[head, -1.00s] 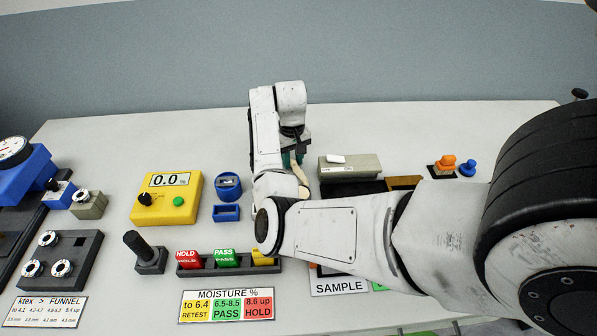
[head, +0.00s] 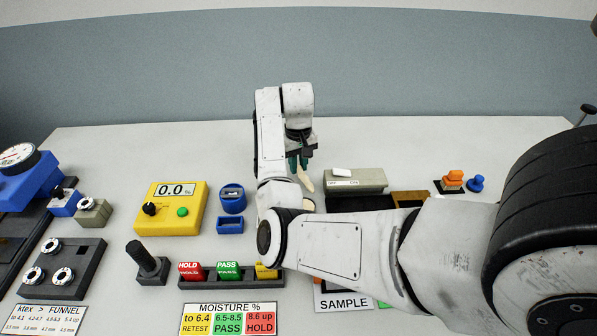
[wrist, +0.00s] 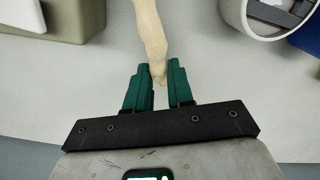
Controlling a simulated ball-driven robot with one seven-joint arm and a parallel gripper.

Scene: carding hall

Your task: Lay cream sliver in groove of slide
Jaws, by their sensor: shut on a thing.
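The cream sliver (head: 306,184) is a pale, slightly bent strand. My gripper (head: 299,163) has its teal fingers shut on one end of it, between the blue cup and the grey-green box. In the wrist view the sliver (wrist: 151,35) runs from between the fingertips of my gripper (wrist: 159,76) to the top edge, over the pale table. My arm hides part of the table in front of it in the head view. I cannot tell for sure which thing is the slide, and no groove is clear.
A round blue cup (head: 232,201) and a small blue block (head: 229,226) stand left of my gripper. A grey-green box (head: 357,182) stands right. A yellow meter (head: 170,208) reads 0.0. The table behind my gripper (head: 200,145) is clear.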

